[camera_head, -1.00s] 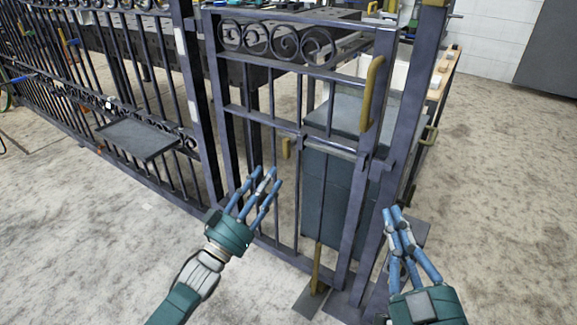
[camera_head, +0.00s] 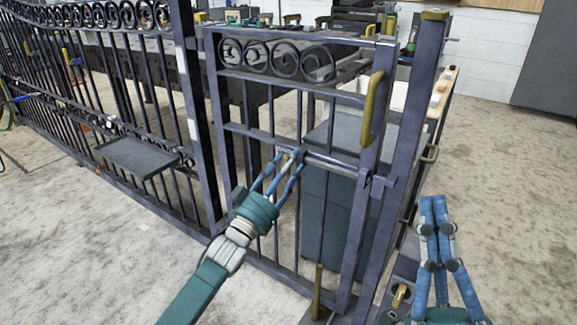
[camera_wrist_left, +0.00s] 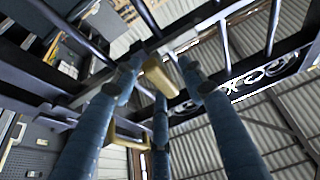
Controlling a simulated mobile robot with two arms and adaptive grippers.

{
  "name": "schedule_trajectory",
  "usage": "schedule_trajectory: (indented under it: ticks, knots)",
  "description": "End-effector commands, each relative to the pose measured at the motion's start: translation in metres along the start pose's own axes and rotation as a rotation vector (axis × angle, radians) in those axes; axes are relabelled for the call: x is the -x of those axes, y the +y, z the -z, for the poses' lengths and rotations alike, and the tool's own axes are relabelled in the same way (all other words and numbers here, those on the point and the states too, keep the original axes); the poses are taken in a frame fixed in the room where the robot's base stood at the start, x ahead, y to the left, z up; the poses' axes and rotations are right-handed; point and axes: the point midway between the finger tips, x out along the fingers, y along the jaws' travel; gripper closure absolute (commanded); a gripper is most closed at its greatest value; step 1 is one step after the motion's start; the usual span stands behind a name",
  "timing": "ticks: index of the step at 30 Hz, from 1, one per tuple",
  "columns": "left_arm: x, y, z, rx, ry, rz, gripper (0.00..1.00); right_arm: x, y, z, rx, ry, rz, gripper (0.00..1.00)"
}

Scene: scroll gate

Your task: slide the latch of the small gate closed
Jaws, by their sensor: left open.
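The small dark metal gate (camera_head: 262,131) stands upright, with scrollwork on top and its right side against the gate post (camera_head: 409,130). The latch is a horizontal bar (camera_head: 330,161) across the gate, with a brass knob (camera_wrist_left: 160,73) at its left end. My left gripper (camera_head: 284,161) is at the knob, its fingers open and spread around it. The knob shows between these fingers in the left wrist view; contact cannot be made out. In the head view the fingers mostly hide the knob. My right gripper (camera_head: 433,203) is right of the post, fingertips together and apparently empty.
A brass pull handle (camera_head: 373,107) is on the gate's right upright. A brass piece (camera_head: 317,290) is at the gate's foot. A fence with a small shelf (camera_head: 137,154) runs left. A dark green cabinet (camera_head: 325,205) stands behind the gate. Open floor lies to the right.

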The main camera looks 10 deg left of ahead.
Motion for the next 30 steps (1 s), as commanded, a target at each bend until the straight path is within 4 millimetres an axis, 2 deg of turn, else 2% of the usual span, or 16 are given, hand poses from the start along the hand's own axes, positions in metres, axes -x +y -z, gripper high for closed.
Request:
schedule_trajectory:
  ticks: [7, 13, 21, 26, 30]
  knots:
    - [0.0, 0.0, 0.0, 0.0, 0.0, 0.0, 0.6, 0.0, 0.0, 0.001, 0.0, 0.002, 0.0, 1.0]
    - [0.0, 0.0, 0.0, 0.0, 0.0, 0.0, 1.0, 0.0, 0.0, 0.0, 0.0, 0.001, 0.0, 1.0]
    - [0.0, 0.003, 0.001, 0.002, 0.0, 0.0, 1.0, -0.002, 0.0, -0.003, 0.001, -0.015, -0.001, 1.0]
    - [-0.001, 0.017, 0.002, 0.005, 0.0, -0.001, 1.0, 0.0, 0.004, -0.04, 0.009, -0.185, -0.008, 1.0]
    - [-0.001, 0.034, 0.002, 0.006, 0.001, -0.001, 1.0, 0.011, 0.009, -0.079, 0.017, -0.372, -0.016, 1.0]
